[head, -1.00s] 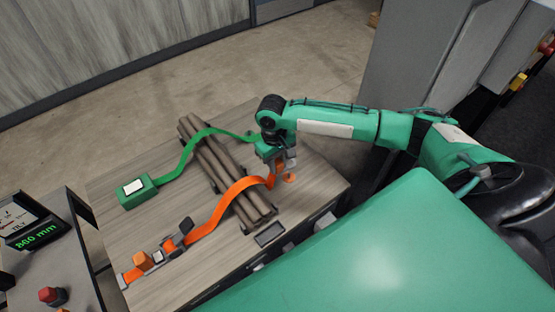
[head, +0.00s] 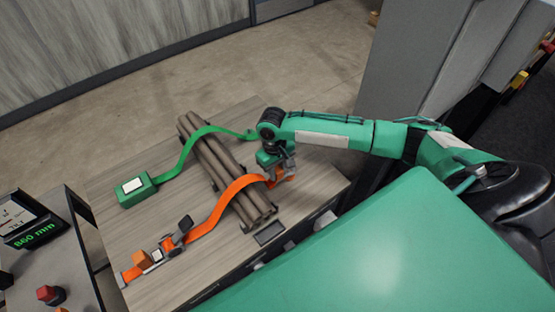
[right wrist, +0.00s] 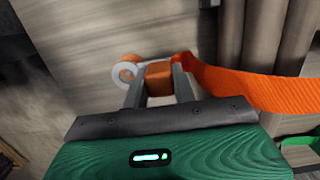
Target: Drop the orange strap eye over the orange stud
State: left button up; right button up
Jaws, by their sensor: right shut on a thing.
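The orange strap (head: 228,199) runs from a ratchet (head: 170,244) at the table's left front, over a bundle of brown bars, to my right gripper (head: 280,174). In the right wrist view my right gripper (right wrist: 159,82) is shut on an orange block-like end piece (right wrist: 158,72), with the strap (right wrist: 240,88) trailing right. A pale ring (right wrist: 119,75) with orange at it sits just outside the left finger. An orange rounded piece (right wrist: 130,58) shows right behind it. I cannot tell which is eye and which is stud, or whether they touch. My left gripper is not in view.
The brown bars (head: 219,166) lie across the wooden table (head: 125,232). A green strap (head: 186,155) crosses them from a green box (head: 135,189). Bare wood lies right of my right gripper.

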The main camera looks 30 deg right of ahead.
jog(key=shift+f, duration=1.15)
jog(key=o, duration=1.1)
jog(key=shift+c, duration=0.2)
notch_tip(320, 180, up, 14)
jog(key=w+b, duration=0.1)
jog(key=b, duration=0.1)
jog(key=shift+w+f, duration=0.15)
jog(key=shift+w, duration=0.2)
jog(key=shift+a, duration=0.1)
